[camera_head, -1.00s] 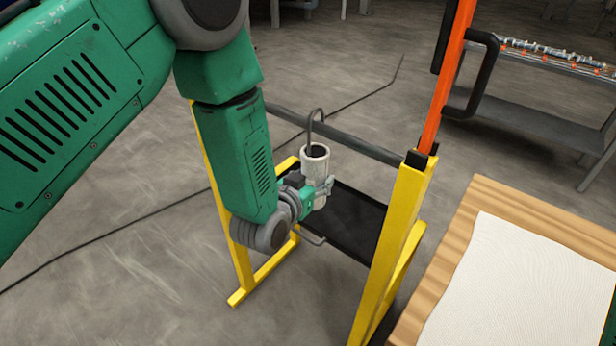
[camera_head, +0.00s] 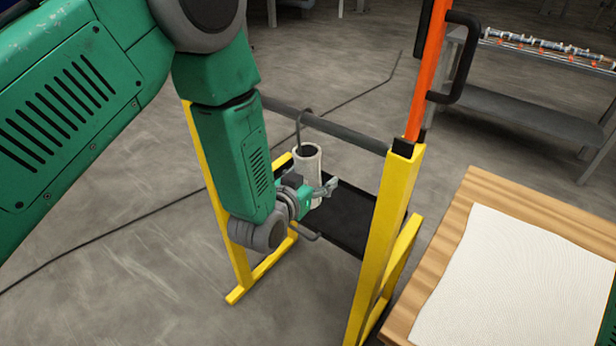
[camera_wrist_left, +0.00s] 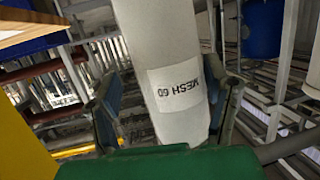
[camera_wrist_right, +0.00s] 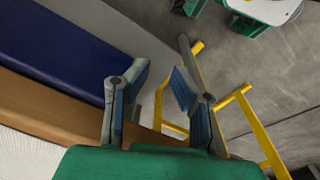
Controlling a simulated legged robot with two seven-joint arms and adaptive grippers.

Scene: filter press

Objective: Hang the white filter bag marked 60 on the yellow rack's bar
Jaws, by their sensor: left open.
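The white filter bag (camera_head: 311,187) hangs upright, its dark wire hook (camera_head: 299,132) appearing to pass over the grey bar (camera_head: 345,134) of the yellow rack (camera_head: 388,225). The left wrist view shows the bag (camera_wrist_left: 165,50) with its "MESH 60" label. My left gripper (camera_head: 322,190) is open around the bag's body; in the left wrist view its fingers (camera_wrist_left: 168,108) stand on both sides of the bag, apart from it on at least the left side. My right gripper (camera_wrist_right: 158,80) shows only in its wrist view, open and empty.
A black tray (camera_head: 345,220) spans the rack below the bar. A wooden table (camera_head: 440,245) with a white sheet (camera_head: 520,280) stands at right, close to the rack. An orange post with a black handle (camera_head: 462,60) rises by the rack's right upright. A grey shelf (camera_head: 520,110) stands behind.

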